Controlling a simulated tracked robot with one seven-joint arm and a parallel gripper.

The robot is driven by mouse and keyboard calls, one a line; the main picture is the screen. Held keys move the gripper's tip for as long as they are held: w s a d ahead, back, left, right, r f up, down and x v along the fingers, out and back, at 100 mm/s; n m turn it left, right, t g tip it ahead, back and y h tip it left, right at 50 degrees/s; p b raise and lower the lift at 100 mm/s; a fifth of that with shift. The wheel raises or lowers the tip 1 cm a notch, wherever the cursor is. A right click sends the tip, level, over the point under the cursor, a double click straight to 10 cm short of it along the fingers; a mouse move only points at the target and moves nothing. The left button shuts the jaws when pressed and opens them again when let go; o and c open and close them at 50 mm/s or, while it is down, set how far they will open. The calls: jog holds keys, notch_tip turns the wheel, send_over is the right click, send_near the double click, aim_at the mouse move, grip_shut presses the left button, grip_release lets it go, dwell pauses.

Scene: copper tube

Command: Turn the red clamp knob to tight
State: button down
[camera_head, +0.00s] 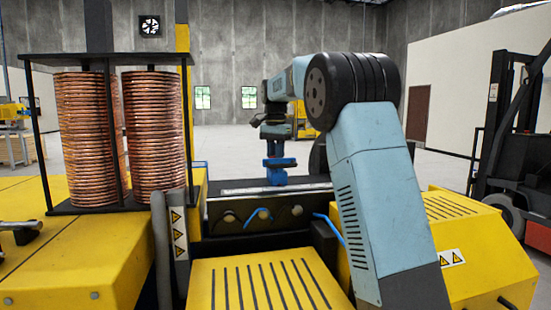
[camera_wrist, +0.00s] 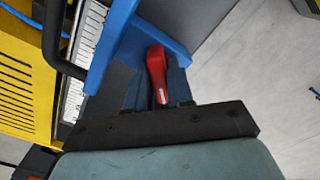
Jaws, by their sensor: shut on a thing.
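The red clamp knob (camera_wrist: 156,66) shows in the wrist view as a rounded red lever with a white mark. It lies between the two dark fingers of my gripper (camera_wrist: 157,82), which is shut on it. The blue clamp frame (camera_wrist: 113,45) runs beside and beyond the knob. In the head view my gripper (camera_head: 272,132) hangs over the blue clamp (camera_head: 279,172) on the machine's dark bed. The knob is too small to make out clearly there. How tight the clamp is cannot be told.
Two stacks of copper tube coils (camera_head: 154,140) stand in a black rack at the left. Yellow machine covers (camera_head: 255,285) fill the foreground. A forklift (camera_head: 515,150) stands at the right. A ruled scale strip (camera_wrist: 88,45) and a black bar lie left of the clamp.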

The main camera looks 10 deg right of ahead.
jog(key=m, duration=0.4)
jog(key=shift+a+m, duration=0.1)
jog(key=shift+m, duration=0.2)
jog(key=shift+r+m, duration=0.1)
jog(key=shift+m, duration=1.9)
jog(key=c, duration=1.1)
grip_release()
jog(key=shift+r, duration=6.75)
